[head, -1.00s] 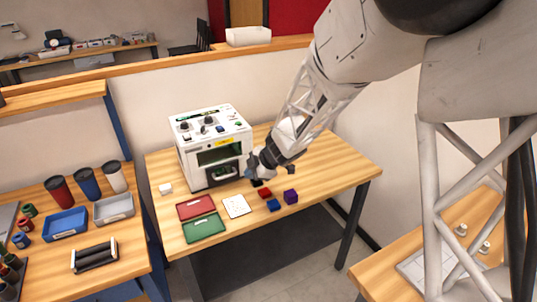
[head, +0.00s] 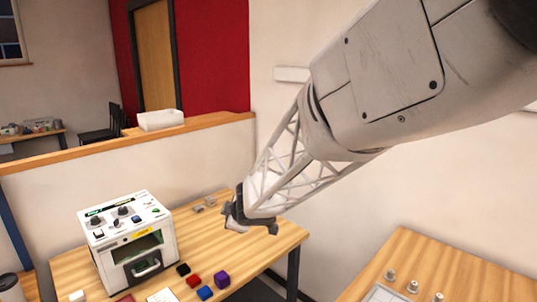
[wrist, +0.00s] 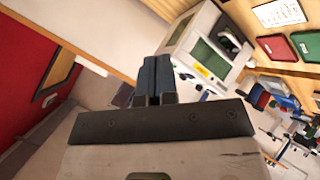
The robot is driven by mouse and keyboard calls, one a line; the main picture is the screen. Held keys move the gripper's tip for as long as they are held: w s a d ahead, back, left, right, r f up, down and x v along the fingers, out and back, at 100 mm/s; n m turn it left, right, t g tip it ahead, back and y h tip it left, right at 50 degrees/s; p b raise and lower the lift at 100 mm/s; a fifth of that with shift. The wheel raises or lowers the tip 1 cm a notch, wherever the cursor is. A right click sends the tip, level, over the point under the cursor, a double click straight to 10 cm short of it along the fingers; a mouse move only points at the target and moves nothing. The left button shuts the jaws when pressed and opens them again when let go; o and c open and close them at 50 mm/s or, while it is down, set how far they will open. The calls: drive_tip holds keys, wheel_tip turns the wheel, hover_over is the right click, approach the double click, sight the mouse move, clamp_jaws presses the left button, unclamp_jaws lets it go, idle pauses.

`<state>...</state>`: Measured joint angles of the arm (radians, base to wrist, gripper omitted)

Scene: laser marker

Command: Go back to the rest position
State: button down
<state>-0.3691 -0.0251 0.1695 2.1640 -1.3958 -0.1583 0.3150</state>
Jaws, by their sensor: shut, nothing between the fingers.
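My gripper (head: 238,220) is raised above the back right part of the wooden table in the head view, to the right of the white laser marker (head: 125,240). In the wrist view the two fingers (wrist: 153,78) lie together, shut and empty. The laser marker also shows in the wrist view (wrist: 205,45), beyond the fingers at upper right. Its front has a window and a dark handle. My gripper touches nothing that I can see.
A low partition (head: 130,150) runs behind the table. Another table (head: 415,265) stands at right.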

drive_tip(key=s+d+r+m+h, duration=0.35)
drive_tip(key=s+d+m, duration=0.2)
drive_tip(key=d, duration=0.65)
drive_tip(key=s+d+r+m+h, duration=0.4)
drive_tip(key=s+d, duration=0.3)
drive_tip(key=d, duration=0.4)
drive_tip(key=s+d+f+m+g+y, duration=0.1)
drive_tip(key=s+d+m+g, duration=0.2)
drive_tip(key=s, duration=0.9)
drive_tip(key=s+d+f+m+g+y, duration=0.1)
drive_tip(key=s+m, duration=0.4)
drive_tip(key=s, duration=0.6)
drive_tip(key=shift+s+d+f+g, duration=0.35)
drive_tip(key=shift+s+d+g, duration=0.05)
drive_tip(key=shift+d+g, duration=0.5)
